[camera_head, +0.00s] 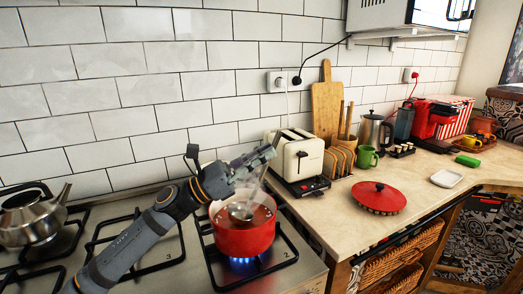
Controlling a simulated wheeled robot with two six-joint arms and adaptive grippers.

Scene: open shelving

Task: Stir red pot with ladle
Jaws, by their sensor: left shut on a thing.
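A red pot (247,238) stands uncovered on a stove burner with a blue flame under it. A metal ladle (241,211) is in the pot, its bowl down inside. The ladle's handle rises toward my left gripper (266,156). My left gripper is above the pot, shut on the ladle's handle. The fingers partly hide the handle. My right gripper is not in view.
A cream toaster (298,156) stands on the counter close behind and right of the pot. A metal kettle (32,215) is on the stove's far left. A green mug (367,157), a coffee pot (374,130) and a cutting board (326,105) stand farther back. The counter's front is mostly clear.

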